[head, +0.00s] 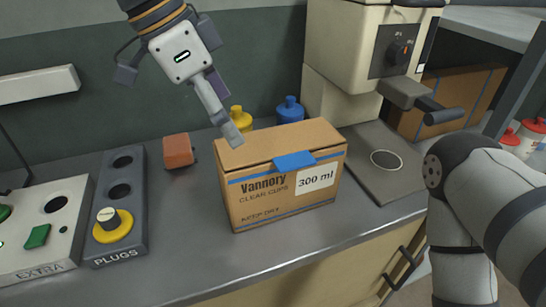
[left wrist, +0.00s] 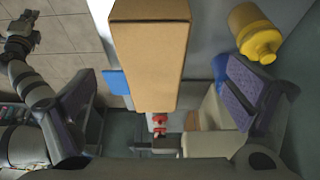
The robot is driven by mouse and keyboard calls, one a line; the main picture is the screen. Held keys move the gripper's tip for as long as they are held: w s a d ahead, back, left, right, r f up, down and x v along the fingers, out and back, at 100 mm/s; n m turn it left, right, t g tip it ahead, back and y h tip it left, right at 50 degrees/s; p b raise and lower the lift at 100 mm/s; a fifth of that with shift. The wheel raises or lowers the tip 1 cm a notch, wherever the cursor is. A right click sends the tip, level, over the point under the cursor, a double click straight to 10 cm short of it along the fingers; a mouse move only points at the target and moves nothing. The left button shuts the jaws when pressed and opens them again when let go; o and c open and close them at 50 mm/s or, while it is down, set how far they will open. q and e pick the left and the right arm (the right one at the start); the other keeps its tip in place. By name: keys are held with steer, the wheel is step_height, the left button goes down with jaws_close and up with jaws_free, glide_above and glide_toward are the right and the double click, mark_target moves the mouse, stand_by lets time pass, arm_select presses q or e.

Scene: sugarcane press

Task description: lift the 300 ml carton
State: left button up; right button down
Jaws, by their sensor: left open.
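The 300 ml carton (head: 280,178) is a closed brown box with a blue tab and a white "300 ml" label. It stands upright on the grey counter. My left gripper (head: 232,130) points down at the carton's left end, its visible fingertip close to the top edge. In the left wrist view the carton (left wrist: 150,55) lies between the two spread, empty fingers. Whether a finger touches it I cannot tell. My right gripper (left wrist: 22,35) shows small and dark at the left of that view; its jaws are unclear.
A yellow bottle (head: 241,118) and a blue bottle (head: 290,110) stand behind the carton. A red-brown block (head: 178,151) and the PLUGS panel (head: 118,235) are to its left. A cream machine (head: 345,50) with a grey plate (head: 385,185) is to its right.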

mark_target(279, 175)
arm_select(q)
steer(key=x, duration=0.8)
steer(key=s+x, duration=0.1)
steer(key=x, duration=0.3)
steer(key=shift+d+b, duration=0.2)
steer(key=shift+b, duration=0.1)
steer(key=c, duration=1.2)
